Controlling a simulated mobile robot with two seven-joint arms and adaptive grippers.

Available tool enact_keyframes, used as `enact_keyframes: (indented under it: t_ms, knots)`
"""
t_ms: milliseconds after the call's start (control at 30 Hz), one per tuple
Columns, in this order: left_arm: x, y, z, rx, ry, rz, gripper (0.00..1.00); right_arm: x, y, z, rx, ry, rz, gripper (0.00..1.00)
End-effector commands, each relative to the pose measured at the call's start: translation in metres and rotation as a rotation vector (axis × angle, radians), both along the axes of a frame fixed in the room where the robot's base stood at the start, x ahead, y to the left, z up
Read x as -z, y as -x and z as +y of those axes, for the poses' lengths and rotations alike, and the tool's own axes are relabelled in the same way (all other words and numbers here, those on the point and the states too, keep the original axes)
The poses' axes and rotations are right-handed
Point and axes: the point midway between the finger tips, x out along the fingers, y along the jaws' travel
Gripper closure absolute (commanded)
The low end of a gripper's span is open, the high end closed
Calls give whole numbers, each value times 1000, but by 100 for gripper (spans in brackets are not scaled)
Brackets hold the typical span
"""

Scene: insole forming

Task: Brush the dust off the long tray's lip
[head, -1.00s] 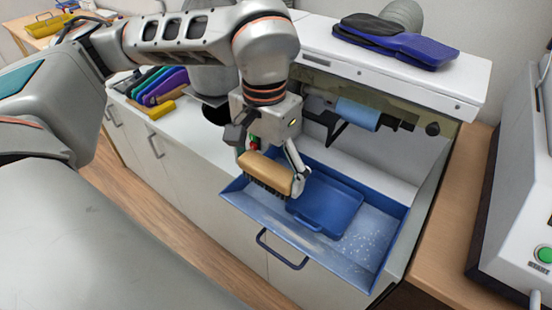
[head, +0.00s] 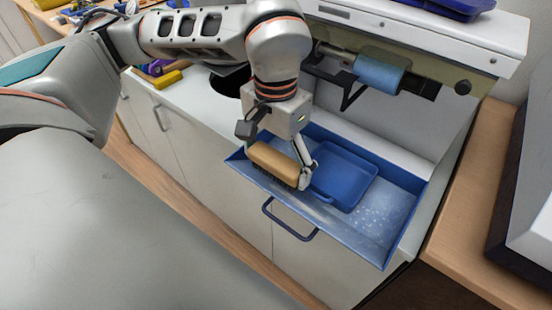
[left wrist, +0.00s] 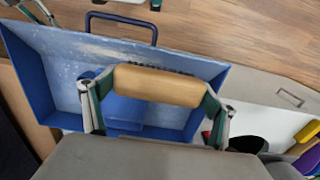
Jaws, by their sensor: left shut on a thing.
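The long blue tray (head: 392,247) sits at the front of the white machine, with whitish dust on its floor and front lip, thickest toward the right. My left gripper (head: 294,168) is shut on a brush (head: 273,165) with a tan wooden back and dark bristles. The brush is over the tray's left part, close to the front lip; I cannot tell whether the bristles touch it. In the left wrist view the brush (left wrist: 158,86) lies across between both fingers, with the tray (left wrist: 60,85) beneath. My right gripper is not in the head view.
A smaller blue dustpan-like piece (head: 345,178) lies inside the tray, right beside my gripper. A dark handle (head: 288,220) sticks out below the lip. A blue roller (head: 379,73) hangs above the tray. A wooden worktop (head: 462,220) is at right.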

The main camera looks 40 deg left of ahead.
Motion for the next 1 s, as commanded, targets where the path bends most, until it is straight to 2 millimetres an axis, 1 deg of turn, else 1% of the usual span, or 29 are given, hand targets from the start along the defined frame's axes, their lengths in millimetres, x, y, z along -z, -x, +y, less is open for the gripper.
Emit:
enact_keyframes:
  t_ms: [533, 1000]
  knots:
    - [0, 0, 0, 1, 0, 0, 46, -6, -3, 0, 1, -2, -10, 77]
    - [7, 0, 0, 1, 0, 0, 46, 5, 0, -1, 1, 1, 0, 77]
